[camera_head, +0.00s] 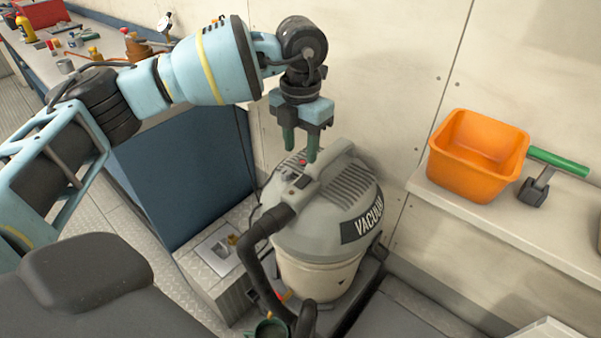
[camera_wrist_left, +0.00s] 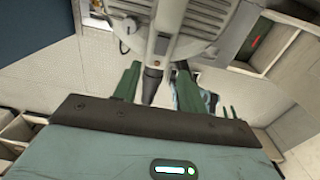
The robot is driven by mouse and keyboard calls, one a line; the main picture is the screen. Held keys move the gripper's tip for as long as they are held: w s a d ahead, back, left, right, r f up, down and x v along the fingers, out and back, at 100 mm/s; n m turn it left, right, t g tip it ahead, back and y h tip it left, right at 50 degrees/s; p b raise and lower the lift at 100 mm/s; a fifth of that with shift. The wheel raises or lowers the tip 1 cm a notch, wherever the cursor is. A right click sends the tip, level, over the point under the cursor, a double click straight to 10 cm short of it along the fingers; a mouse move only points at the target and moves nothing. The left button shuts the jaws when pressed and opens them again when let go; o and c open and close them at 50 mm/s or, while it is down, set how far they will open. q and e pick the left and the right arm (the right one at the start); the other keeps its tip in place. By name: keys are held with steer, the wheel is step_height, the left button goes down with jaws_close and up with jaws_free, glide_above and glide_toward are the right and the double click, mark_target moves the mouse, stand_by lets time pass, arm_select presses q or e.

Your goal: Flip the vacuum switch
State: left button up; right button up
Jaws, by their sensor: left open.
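The vacuum (camera_head: 316,237) is a grey and cream canister with a dark "VACUUM" label and a top handle. It stands upright below my left gripper. A small panel on its top has a red spot and a dark switch-like part (camera_head: 302,181), close to the fingertips. My left gripper (camera_head: 301,150) points down with its green fingers apart and nothing between them. I cannot tell whether a finger touches the vacuum. In the left wrist view, the vacuum's top (camera_wrist_left: 180,22) lies beyond the open fingers (camera_wrist_left: 157,85); the switch is not clear there. My right gripper is out of view.
A black hose (camera_head: 250,255) curves down the vacuum's left side. An orange bin (camera_head: 478,157) and a green-handled tool (camera_head: 556,161) rest on the right shelf. A blue-sided bench (camera_head: 185,175) with tools on top stands at left. The wall is close behind the vacuum.

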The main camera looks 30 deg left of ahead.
mark_target(301, 183)
arm_select(q)
step_height(301, 183, down, 8)
steer(key=shift+r, duration=0.15)
stand_by(0.3)
